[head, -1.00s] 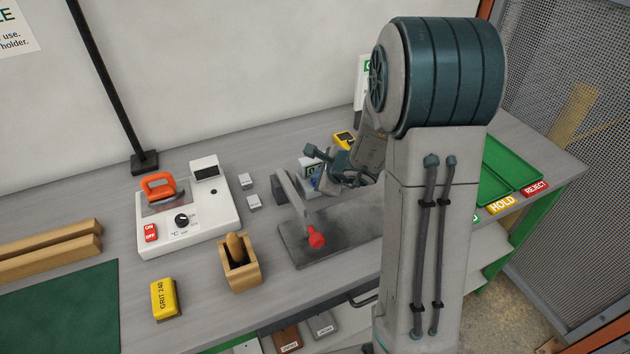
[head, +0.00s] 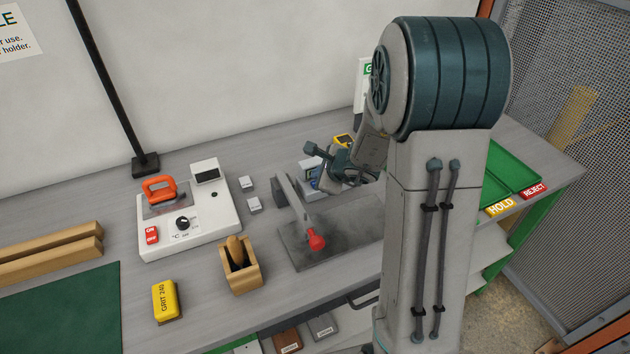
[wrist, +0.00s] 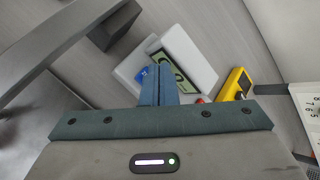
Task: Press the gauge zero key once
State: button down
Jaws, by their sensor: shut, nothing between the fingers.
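The gauge is a pale box with a green display (wrist: 172,68) in the wrist view, lying askew beyond my fingers. A blue key (wrist: 141,76) with a white mark shows on it, just left of the fingers. A small red spot (wrist: 200,100) shows to their right. My gripper (wrist: 154,70) is shut and empty, its fingertips overlapping the gauge between the blue key and the display. I cannot tell whether they touch it. In the head view my wrist partly covers the gauge (head: 309,166).
A dark press stand with a red-knobbed lever (head: 316,241) stands close in front of the gauge. A yellow device (head: 343,139) lies behind it. A white heater unit (head: 189,222) and a wooden holder (head: 240,275) are to the left. Green trays (head: 512,170) are at right.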

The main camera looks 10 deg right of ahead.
notch_tip(320, 180, up, 5)
jog(key=p, duration=0.3)
jog(key=shift+p, duration=0.35)
dwell(0.8)
